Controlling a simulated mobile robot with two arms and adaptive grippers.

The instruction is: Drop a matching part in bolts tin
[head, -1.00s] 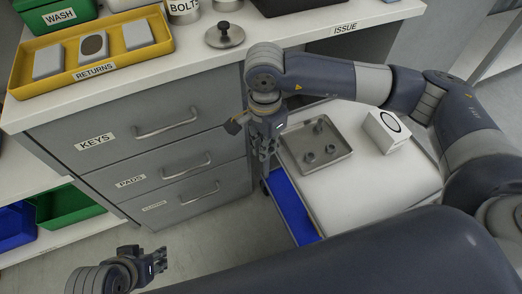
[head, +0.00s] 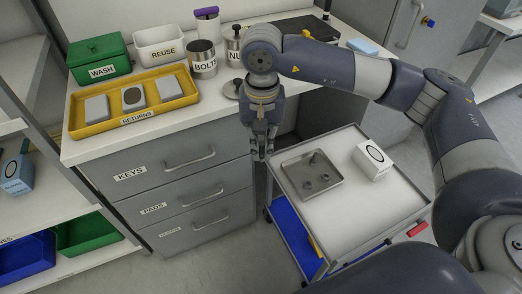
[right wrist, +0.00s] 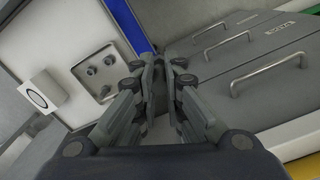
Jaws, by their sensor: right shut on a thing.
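The silver bolts tin (head: 203,68) stands on the counter at its back edge, labelled BOLTS and with no lid on it. A dark lid with a knob (head: 231,90) lies on the counter in front, partly behind my right arm. My right gripper (head: 262,155) points down in front of the counter edge, left of the cart's tray. It also shows in the right wrist view (right wrist: 162,65), shut on a small part that the fingers hide. My left gripper is not in view.
A nuts tin (head: 232,56) with a knobbed lid stands right of the bolts tin. A yellow returns tray (head: 160,116), a green wash box (head: 98,70) and a white reuse bin (head: 160,50) are to the left. A white box (head: 371,166) stands on the cart.

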